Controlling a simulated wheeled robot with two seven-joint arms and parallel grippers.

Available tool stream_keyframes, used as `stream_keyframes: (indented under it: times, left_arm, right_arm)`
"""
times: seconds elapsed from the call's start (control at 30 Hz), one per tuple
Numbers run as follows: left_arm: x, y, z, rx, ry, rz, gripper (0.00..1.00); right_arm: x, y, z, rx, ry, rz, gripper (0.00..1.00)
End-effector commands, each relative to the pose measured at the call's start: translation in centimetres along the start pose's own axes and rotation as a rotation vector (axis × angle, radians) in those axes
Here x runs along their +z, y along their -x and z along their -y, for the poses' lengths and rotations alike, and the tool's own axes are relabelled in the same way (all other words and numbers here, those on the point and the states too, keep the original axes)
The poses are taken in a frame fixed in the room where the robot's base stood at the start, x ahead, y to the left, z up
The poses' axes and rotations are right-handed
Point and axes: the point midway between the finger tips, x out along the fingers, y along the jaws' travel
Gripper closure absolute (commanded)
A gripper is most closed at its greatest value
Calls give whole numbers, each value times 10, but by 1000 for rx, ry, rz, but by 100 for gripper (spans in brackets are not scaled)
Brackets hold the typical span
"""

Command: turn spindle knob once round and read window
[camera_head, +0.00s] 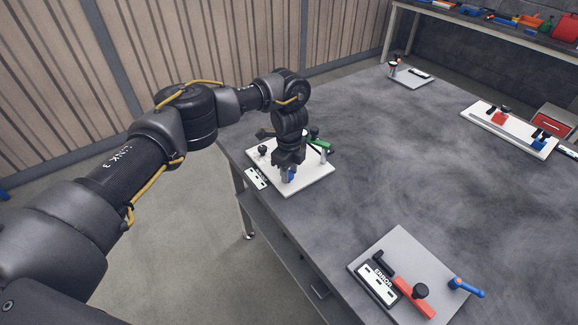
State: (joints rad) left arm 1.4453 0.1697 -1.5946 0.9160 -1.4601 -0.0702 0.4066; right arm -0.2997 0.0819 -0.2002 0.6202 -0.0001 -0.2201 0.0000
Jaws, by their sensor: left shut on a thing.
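My left gripper (288,174) points down over a white plate (312,184) near the table's left edge. It is shut on a small blue knob (290,176), mostly hidden by the fingers. A small white panel with dark windows (256,178) lies at the plate's left edge; its reading is too small to make out. A black knob (262,150) and a green handle (320,142) also stand on this plate, partly behind my gripper. My right gripper is not in view.
Another white plate (490,118) stands at the right, and a small plate (410,80) at the back. The table's middle (390,150) is clear.

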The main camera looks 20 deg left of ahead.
Motion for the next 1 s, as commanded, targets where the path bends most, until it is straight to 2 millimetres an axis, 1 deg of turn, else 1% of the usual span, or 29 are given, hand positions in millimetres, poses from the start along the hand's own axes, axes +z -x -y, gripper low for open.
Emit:
stream_keyframes:
  times: [0.03, 0.1, 0.4, 0.97, 1.0]
  left_arm:
    - [1, 3, 0, -1, 33, 1, 90]
    - [1, 3, 1, -2, 73, 1, 90]
    - [1, 2, 2, -2, 182, 2, 90]
    - [2, 1, 2, -4, 205, 3, 90]
    - [2, 1, 2, -4, 205, 3, 62]
  right_arm:
    - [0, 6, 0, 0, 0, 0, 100]
    - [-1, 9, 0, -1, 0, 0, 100]
    - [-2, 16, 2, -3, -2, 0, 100]
    - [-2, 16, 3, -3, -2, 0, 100]
    - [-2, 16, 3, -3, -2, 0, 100]
